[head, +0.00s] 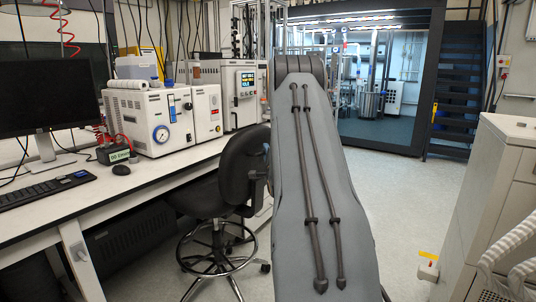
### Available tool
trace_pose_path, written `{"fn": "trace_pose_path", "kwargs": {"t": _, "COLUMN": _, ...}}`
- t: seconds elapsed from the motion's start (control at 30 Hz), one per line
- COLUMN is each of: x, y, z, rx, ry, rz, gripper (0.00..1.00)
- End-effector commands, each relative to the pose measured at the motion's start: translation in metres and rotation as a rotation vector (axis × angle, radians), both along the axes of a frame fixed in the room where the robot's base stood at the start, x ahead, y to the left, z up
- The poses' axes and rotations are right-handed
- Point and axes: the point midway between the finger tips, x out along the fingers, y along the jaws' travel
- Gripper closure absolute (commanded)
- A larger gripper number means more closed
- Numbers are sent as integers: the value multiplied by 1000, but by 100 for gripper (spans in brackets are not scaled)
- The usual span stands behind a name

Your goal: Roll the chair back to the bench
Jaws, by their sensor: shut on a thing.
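The chair (243,168) is a black drafting chair with a round chrome foot ring and a base on castors. It stands upright on the floor at the front edge of the bench (100,198), its seat partly under the bench top. Its backrest faces right, toward my arm. My large grey arm link fills the middle of the head view and covers the space just right of the chair. My gripper is hidden behind that link, so I cannot see whether it touches the chair.
The bench holds a monitor (35,85), a keyboard (42,190) and white instruments (160,122). A pale cabinet (500,200) stands at the right. A small white and orange item (428,266) is on the floor beside it. Open floor lies between my arm and the cabinet.

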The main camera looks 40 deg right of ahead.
Motion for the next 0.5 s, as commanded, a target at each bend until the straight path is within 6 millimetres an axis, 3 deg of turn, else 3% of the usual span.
{"fn": "trace_pose_path", "kwargs": {"t": 0.17, "x": 0, "y": 0, "z": 0, "rx": 1, "ry": 0, "rz": -1, "gripper": 100}}
{"fn": "trace_pose_path", "kwargs": {"t": 0.2, "x": 0, "y": 0, "z": 0, "rx": 1, "ry": -1, "rz": 0, "gripper": 84}}
{"fn": "trace_pose_path", "kwargs": {"t": 0.3, "x": 1, "y": 0, "z": 0, "rx": 1, "ry": -1, "rz": 0, "gripper": 68}}
{"fn": "trace_pose_path", "kwargs": {"t": 0.5, "x": 0, "y": 0, "z": 0, "rx": 1, "ry": -1, "rz": 0, "gripper": 67}}
